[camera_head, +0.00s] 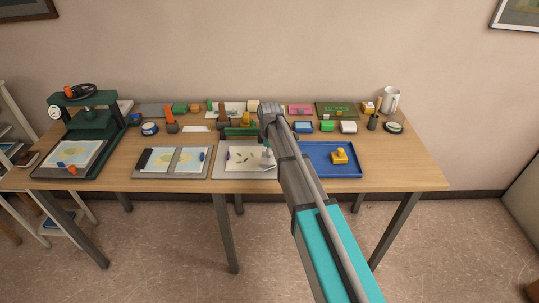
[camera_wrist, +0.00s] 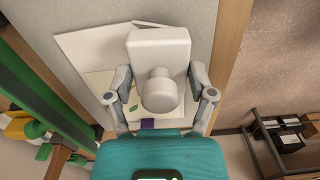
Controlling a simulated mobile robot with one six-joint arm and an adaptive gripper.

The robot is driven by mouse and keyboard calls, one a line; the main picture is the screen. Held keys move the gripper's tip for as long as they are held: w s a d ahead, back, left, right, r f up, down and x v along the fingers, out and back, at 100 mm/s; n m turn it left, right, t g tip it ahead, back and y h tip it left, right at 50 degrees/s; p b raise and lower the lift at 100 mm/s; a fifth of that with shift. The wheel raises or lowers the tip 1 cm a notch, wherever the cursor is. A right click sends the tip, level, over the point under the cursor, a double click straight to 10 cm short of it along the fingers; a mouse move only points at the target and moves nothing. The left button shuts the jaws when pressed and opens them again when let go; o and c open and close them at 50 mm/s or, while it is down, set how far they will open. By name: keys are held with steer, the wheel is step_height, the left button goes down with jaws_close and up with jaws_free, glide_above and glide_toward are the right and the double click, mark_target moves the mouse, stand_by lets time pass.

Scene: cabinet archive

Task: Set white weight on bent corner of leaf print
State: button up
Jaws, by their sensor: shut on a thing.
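The white weight (camera_wrist: 160,50) is a pale block with a round knob, seen from above in the wrist view. My gripper (camera_wrist: 161,84) has a finger on each side of it and is shut on it. The leaf print (camera_head: 243,158) is a white sheet with small green leaves on a grey board (camera_head: 226,174) at the table's front middle. In the wrist view the print (camera_wrist: 95,44) lies below the weight, its upper edge looking raised. The weight hides part of the print, and I cannot tell whether they touch.
A blue tray (camera_head: 315,173) with a yellow object (camera_head: 340,156) is just right of the board. A grey board with two prints (camera_head: 158,160) is to the left. A green press (camera_head: 92,125) stands far left. Several small items line the back.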

steer(key=shift+f+b, duration=1.3)
steer(key=shift+f, duration=0.1)
steer(key=o, duration=1.3)
steer(key=shift+c, duration=0.2)
steer(key=shift+r, duration=0.2)
step_height(320, 180, up, 10)
steer(key=p, duration=0.9)
steer(key=shift+f+p, duration=0.25)
steer(key=shift+p, duration=0.15)
steer(key=shift+s+d+r, duration=0.1)
steer(key=shift+r, duration=0.15)
steer(key=s+d+r+p, duration=0.2)
steer(key=s+d, duration=0.7)
steer(key=d, duration=0.4)
steer(key=shift+s+d, duration=0.25)
steer(key=shift+d, duration=0.05)
